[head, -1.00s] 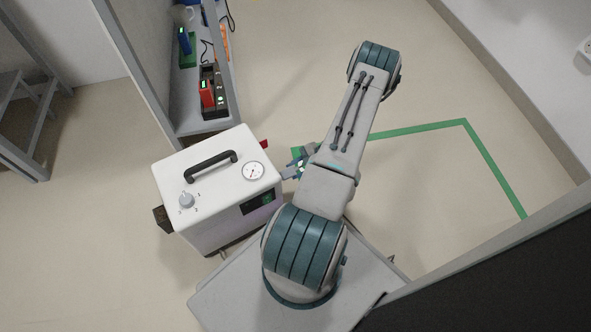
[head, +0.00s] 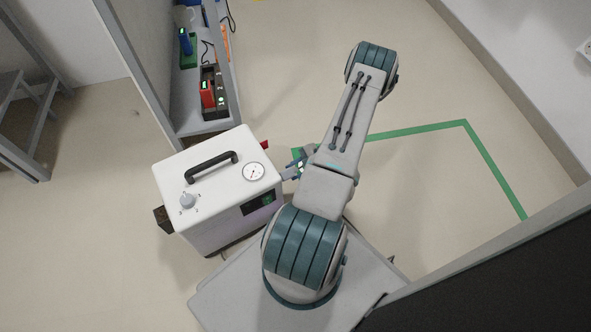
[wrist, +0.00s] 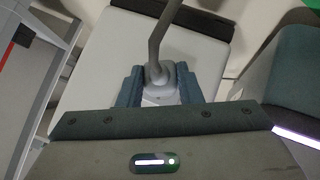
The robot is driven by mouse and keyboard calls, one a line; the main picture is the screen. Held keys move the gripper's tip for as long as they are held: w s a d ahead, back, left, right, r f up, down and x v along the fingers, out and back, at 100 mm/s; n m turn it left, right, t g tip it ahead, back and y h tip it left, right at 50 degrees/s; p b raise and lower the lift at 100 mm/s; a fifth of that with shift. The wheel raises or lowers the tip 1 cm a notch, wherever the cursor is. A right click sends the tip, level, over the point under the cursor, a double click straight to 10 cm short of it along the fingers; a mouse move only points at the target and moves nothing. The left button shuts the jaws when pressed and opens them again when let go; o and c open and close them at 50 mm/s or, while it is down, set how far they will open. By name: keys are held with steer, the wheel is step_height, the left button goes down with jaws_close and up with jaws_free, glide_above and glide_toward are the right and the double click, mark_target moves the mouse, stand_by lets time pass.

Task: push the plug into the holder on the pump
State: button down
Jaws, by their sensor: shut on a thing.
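The pump (head: 222,165) is a white box with a black handle, a round gauge, a knob and a dark display; it stands left of my arm. My gripper (head: 287,173) is at the pump's right side in the head view, partly hidden by my own arm. In the wrist view, my gripper (wrist: 160,92) has its blue fingers shut on a grey plug (wrist: 158,78) with a thick grey cable (wrist: 160,35). The pump's white face (wrist: 105,55) lies behind the plug. I cannot make out the holder, or whether the plug touches it.
A shelf (head: 190,120) with a red device (head: 207,95) and a blue device (head: 185,42) stands behind the pump. A grey stand (head: 30,120) is at far left. Floor with green tape (head: 415,130) is clear to the right. A dark panel (head: 520,275) is at lower right.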

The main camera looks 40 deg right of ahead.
mark_target(289, 173)
steer(key=shift+w+a+p, duration=0.25)
steer(key=shift+a+p, duration=0.05)
steer(key=shift+a, duration=0.6)
steer(key=shift+w+a+p, duration=0.2)
steer(key=shift+a+p, duration=0.05)
steer(key=shift+a, duration=0.6)
stand_by(0.4)
steer(key=shift+w+a+p, duration=0.15)
steer(key=shift+a+p, duration=0.15)
steer(key=shift+a, duration=0.7)
steer(key=shift+w+a+p, duration=0.1)
steer(key=shift+a+p, duration=0.2)
steer(key=shift+a, duration=0.65)
stand_by(3.0)
stand_by(0.5)
steer(key=c, duration=0.9)
jaws_free()
steer(key=shift+c, duration=0.2)
steer(key=shift+d, duration=0.2)
